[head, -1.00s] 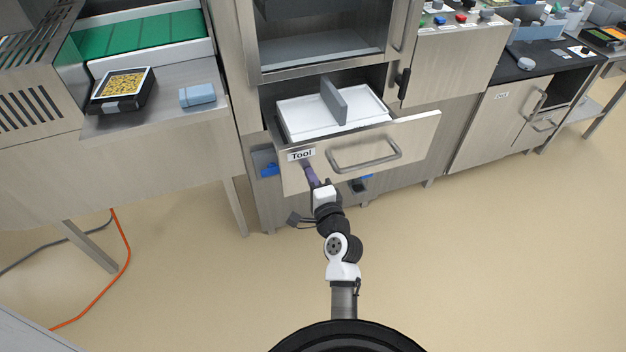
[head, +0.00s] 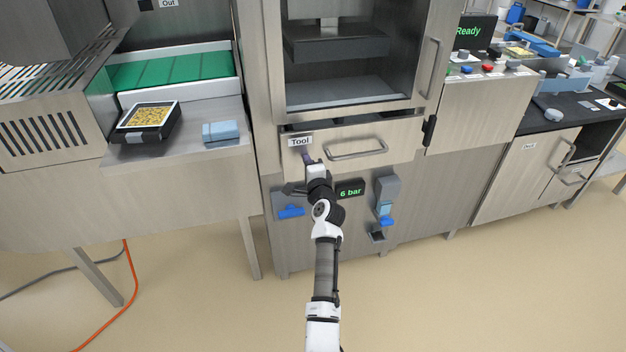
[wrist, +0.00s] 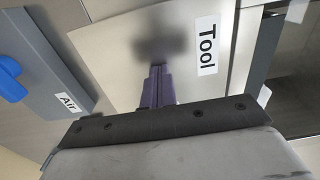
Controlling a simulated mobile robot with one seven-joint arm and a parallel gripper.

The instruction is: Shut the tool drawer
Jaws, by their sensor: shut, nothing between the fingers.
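The tool drawer (head: 372,140) has a steel front with a "Tool" label and a bar handle (head: 357,149). It sits almost flush under the open chamber in the head view, with a dark gap along its top edge. My gripper (head: 306,156) is shut and empty, its fingertips at the drawer front just below the label. In the wrist view the purple fingers (wrist: 158,88) point at the drawer front (wrist: 125,45) beside the label, touching or very near it. The drawer's inside is hidden.
Below the drawer are a "6 bar" display (head: 350,191), a blue valve lever (head: 291,212) and a dispenser-like grey unit (head: 387,190). A shelf at left holds a black food tray (head: 148,122) and a blue box (head: 221,131). The floor in front is clear.

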